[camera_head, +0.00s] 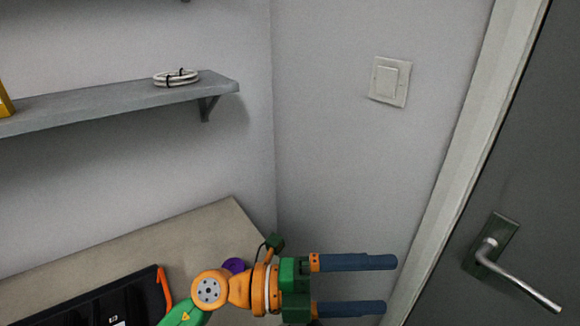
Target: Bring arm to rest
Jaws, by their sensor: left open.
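My left gripper (388,284) shows at the bottom centre of the head view, on an orange and green arm that comes in from the lower left. Its two long dark blue fingers point right and are spread wide apart, with nothing between them. The gripper is in front of the wall, to the right of the table's corner. My right gripper is not in view.
A beige table (190,229) stands at the lower left, with a black case (95,306) with an orange handle and a purple round item (234,265) on it. A grey shelf (100,104) holds a coiled white cable (176,77). A light switch (390,81) and a grey door with a handle (520,284) are at right.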

